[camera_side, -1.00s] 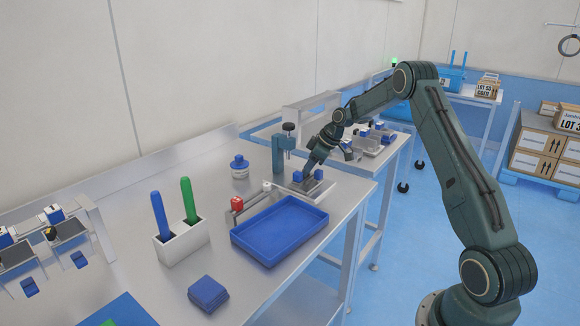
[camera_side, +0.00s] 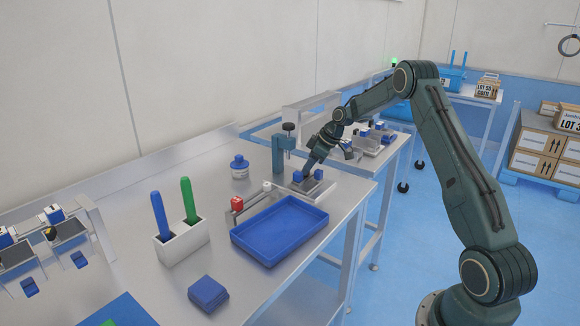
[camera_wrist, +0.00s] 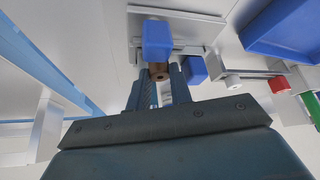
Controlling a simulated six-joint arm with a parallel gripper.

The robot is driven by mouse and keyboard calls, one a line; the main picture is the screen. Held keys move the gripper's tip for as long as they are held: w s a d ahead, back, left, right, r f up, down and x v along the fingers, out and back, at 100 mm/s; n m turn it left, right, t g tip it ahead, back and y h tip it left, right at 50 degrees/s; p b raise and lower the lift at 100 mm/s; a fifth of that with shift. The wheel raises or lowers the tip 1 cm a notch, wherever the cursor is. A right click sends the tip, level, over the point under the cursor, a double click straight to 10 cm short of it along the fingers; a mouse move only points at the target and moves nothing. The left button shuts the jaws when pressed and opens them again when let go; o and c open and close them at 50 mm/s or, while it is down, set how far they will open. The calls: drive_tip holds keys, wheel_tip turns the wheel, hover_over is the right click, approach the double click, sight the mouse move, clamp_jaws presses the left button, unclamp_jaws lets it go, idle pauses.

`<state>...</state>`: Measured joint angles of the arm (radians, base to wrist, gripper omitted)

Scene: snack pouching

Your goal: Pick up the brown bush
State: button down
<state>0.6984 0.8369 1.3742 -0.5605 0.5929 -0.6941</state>
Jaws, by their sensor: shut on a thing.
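My gripper (camera_wrist: 159,88) is shut on a small brown bush (camera_wrist: 159,70), a short cylinder with a hole, seen between the fingertips in the wrist view. A blue block (camera_wrist: 157,40) stands just beyond it and a second blue block (camera_wrist: 193,69) is to its right. In the side view my gripper (camera_side: 307,176) reaches down to the grey fixture (camera_side: 322,188) near the table's far end; the bush is hidden there. I cannot tell whether the bush touches the fixture.
A blue tray (camera_side: 280,230) lies in front of the fixture. A clamp post (camera_side: 278,155) stands close to the left of my gripper. A white holder (camera_side: 182,243) with blue and green handles stands further left.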

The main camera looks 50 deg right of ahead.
wheel_tip(320, 180, up, 20)
drive_tip(key=shift+f, duration=0.2)
idle(0.4)
